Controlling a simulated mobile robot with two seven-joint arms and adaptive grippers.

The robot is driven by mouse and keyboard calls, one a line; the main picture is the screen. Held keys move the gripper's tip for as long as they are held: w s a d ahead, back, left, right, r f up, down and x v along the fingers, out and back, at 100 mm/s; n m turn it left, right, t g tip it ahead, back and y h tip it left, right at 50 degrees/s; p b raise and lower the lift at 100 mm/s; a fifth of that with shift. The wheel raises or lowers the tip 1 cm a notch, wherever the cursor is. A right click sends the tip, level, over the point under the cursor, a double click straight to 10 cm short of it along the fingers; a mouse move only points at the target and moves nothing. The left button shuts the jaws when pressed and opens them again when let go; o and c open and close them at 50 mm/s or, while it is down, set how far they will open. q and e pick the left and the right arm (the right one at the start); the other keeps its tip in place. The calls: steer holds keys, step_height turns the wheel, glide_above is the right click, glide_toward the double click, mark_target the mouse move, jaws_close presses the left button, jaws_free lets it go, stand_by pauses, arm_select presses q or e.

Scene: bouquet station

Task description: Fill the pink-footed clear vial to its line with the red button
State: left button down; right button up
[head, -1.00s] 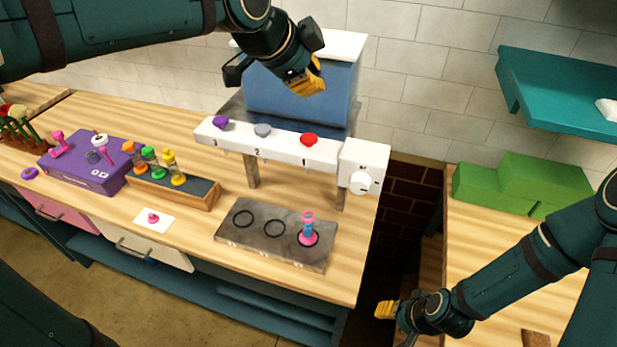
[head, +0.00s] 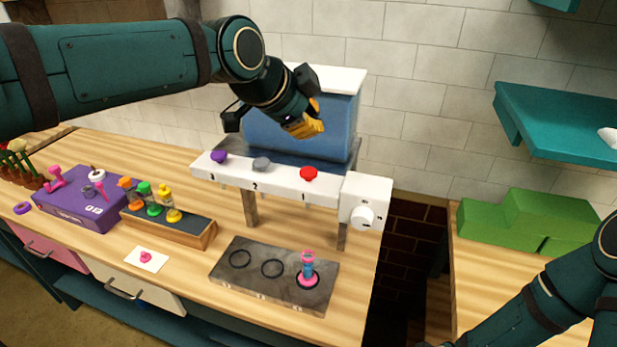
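The pink-footed vial (head: 308,267) stands upright on the front-right ring of the grey plate (head: 255,282), below the dispenser bar. Its middle looks blue; I cannot make out its line or whether it holds liquid. The red button (head: 308,173) is on top of the white dispenser bar (head: 275,182), above the number 1. My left gripper (head: 306,124) is above and behind the red button, apart from it, in front of the blue tank. Its yellow fingertips point down and right; their gap is not clear. My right gripper is out of view; only its arm shows at lower right.
A purple button (head: 219,156) and a grey button (head: 261,163) share the bar. A white dial box (head: 365,203) is at its right end. A rack (head: 170,227) of coloured vials and a purple box (head: 82,203) stand left. Green boxes (head: 527,220) sit right, past a gap.

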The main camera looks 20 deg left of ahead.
mark_target(309, 175)
arm_select(q)
step_height(309, 175, down, 5)
steer(key=b, duration=0.3)
steer(key=shift+f+b, duration=0.35)
steer(key=shift+b, duration=0.15)
stand_by(0.9)
steer(key=shift+f+b, duration=0.35)
steer(key=shift+b, duration=0.1)
steer(key=shift+f+b, duration=0.55)
steer(key=shift+f, duration=0.1)
stand_by(0.7)
steer(key=shift+r, duration=0.15)
steer(key=shift+r+p, duration=0.7)
steer(key=shift+r, duration=0.2)
